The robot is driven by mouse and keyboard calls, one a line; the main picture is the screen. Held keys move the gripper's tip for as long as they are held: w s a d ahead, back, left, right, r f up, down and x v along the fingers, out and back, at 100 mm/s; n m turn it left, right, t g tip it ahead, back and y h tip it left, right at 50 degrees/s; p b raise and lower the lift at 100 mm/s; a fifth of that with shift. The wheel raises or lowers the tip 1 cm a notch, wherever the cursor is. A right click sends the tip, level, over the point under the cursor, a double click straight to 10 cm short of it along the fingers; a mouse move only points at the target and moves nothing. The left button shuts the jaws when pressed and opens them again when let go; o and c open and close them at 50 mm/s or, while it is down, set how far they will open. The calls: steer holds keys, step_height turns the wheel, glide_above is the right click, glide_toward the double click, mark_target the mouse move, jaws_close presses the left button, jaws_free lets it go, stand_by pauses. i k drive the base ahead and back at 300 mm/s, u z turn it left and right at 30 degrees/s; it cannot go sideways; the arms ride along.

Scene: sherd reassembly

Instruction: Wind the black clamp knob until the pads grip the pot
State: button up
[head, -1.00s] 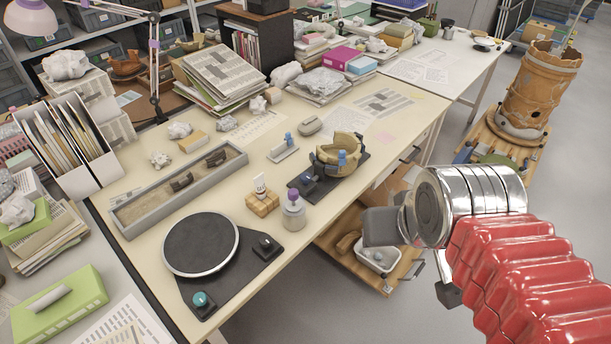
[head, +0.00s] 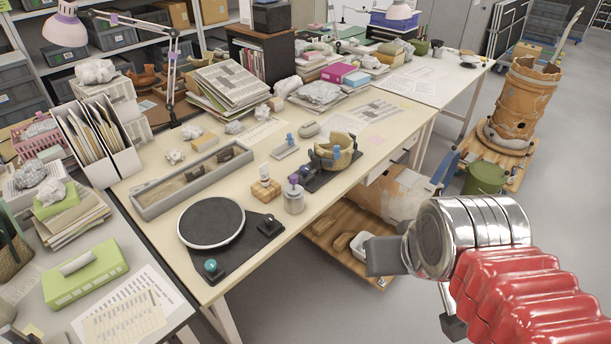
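The pot (head: 340,163) is a tan, broken-rimmed ring of sherds. It sits in a dark clamp base (head: 316,184) near the right edge of the cream table. Blue pads (head: 337,153) show at its wall; whether they touch it is too small to tell. A small dark knob-like part (head: 308,172) is at the clamp's left end, seemingly the black clamp knob. My gripper (head: 388,256) is beyond the table's front edge, right of and nearer than the clamp, touching nothing visible. Its fingers are mostly hidden by the chrome wrist, so its opening is unclear.
A long grey tray (head: 190,182) lies behind. A wooden trolley (head: 345,254) is below the table edge.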

mark_target(304, 169)
steer(key=u, duration=0.2)
steer(key=i, duration=1.15)
steer(key=u, duration=0.1)
